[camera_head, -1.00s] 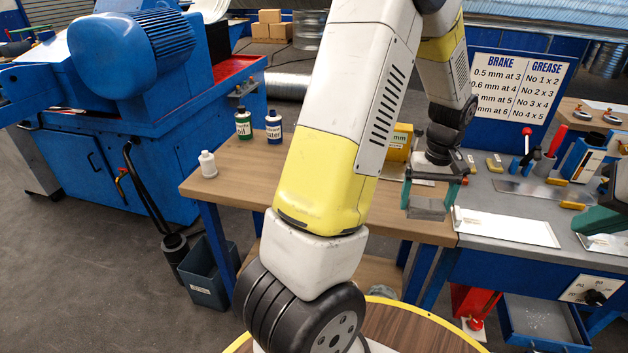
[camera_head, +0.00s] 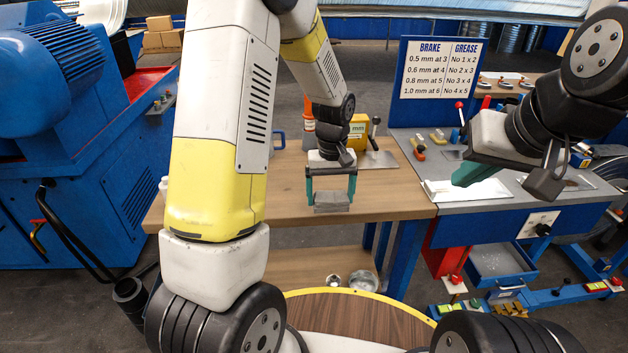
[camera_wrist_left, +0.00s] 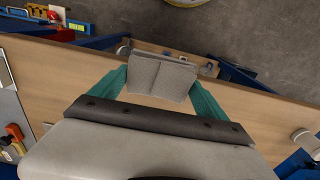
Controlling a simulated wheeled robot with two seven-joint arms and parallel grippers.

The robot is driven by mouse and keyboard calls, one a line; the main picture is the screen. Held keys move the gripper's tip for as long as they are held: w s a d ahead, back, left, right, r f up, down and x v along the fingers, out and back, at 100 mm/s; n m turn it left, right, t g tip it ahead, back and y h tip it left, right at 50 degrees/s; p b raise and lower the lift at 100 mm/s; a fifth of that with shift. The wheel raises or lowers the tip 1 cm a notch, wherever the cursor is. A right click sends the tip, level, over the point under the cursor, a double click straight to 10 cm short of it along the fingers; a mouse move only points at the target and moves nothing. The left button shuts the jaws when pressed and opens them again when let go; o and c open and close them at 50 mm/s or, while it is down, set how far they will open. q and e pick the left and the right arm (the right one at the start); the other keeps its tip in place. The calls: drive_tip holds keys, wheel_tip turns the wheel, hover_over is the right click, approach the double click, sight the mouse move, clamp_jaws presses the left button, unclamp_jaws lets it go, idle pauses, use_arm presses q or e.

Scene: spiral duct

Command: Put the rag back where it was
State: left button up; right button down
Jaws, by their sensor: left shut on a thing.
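The rag (camera_head: 332,201) is a grey folded cloth. My left gripper (camera_head: 331,192) is shut on it, with one teal finger on each side. The rag hangs at the front part of the wooden bench (camera_head: 400,201); I cannot tell whether it touches the top. The left wrist view also shows the rag (camera_wrist_left: 160,77) between the teal fingers of my left gripper (camera_wrist_left: 160,88), close to the bench edge. My right gripper (camera_head: 482,168) is over the grey worktop (camera_head: 440,178) at the right, seen from the side, so its opening is unclear.
A yellow box (camera_head: 358,132) and an orange-topped bottle (camera_head: 309,125) stand behind my left gripper. A metal plate with a dark upright handle (camera_head: 378,159) lies beside the box. A white tray (camera_head: 467,191) lies on the grey worktop. The bench front around the rag is clear.

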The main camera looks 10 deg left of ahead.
use_arm(q)
drive_tip(key=w+a, duration=0.1)
drive_tip(key=a, duration=0.1)
drive_tip(key=w+a, duration=0.2)
drive_tip(key=a, duration=0.1)
drive_tip(key=w+a+f, duration=0.1)
drive_tip(key=w+a, duration=0.1)
drive_tip(key=shift+w+a, duration=0.1)
drive_tip(key=shift+a, duration=0.15)
drive_tip(key=shift+f, duration=1.65)
drive_tip(key=shift+f, duration=0.2)
drive_tip(key=o, duration=1)
drive_tip(key=shift+o, duration=0.2)
drive_tip(key=shift+r, duration=0.15)
